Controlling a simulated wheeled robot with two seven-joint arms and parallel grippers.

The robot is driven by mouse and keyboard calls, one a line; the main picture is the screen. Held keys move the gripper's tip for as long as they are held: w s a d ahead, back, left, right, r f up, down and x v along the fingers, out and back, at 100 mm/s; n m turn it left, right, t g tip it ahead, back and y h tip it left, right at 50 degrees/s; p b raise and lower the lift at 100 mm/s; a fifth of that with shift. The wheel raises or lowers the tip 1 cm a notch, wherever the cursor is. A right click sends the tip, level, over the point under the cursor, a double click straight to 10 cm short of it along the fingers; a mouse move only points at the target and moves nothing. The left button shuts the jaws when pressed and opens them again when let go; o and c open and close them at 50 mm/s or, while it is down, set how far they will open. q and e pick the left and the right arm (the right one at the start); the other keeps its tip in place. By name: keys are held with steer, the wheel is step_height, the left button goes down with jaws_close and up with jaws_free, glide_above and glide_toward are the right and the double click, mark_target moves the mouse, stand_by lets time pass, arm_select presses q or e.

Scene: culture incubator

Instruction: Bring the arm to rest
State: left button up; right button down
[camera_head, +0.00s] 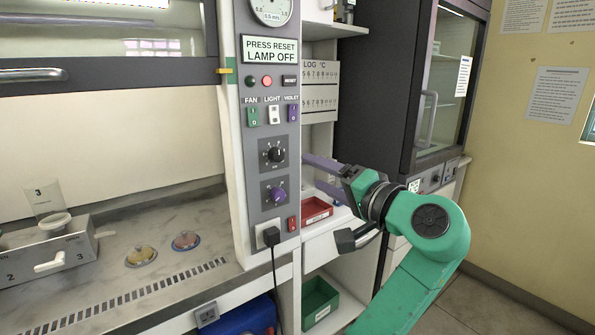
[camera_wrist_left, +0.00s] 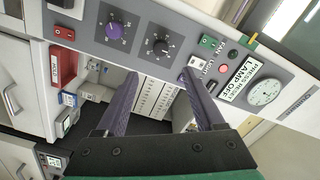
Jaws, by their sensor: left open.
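My left arm (camera_head: 430,225) is green and reaches up from the bottom right of the head view, bent at the elbow. Its gripper (camera_head: 312,176) points left, beside the right edge of the control panel, and part of its purple fingers is hidden there. In the left wrist view the left gripper (camera_wrist_left: 160,78) shows two purple fingers spread apart with nothing between them. The control panel's knobs and switches lie beyond the fingers, tilted in that view. My right gripper is in neither view.
The control panel (camera_head: 260,215) stands left of the gripper. A shelf behind holds a red tray (camera_head: 313,212), with a green bin (camera_head: 320,303) below. A dark glass-doored cabinet (camera_head: 375,90) stands behind the arm. Two dishes (camera_head: 141,256) (camera_head: 186,240) sit on the hood's worktop. Floor is clear at right.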

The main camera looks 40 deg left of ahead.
arm_select(q)
steer(key=shift+v, duration=1.1)
steer(key=shift+f, duration=0.1)
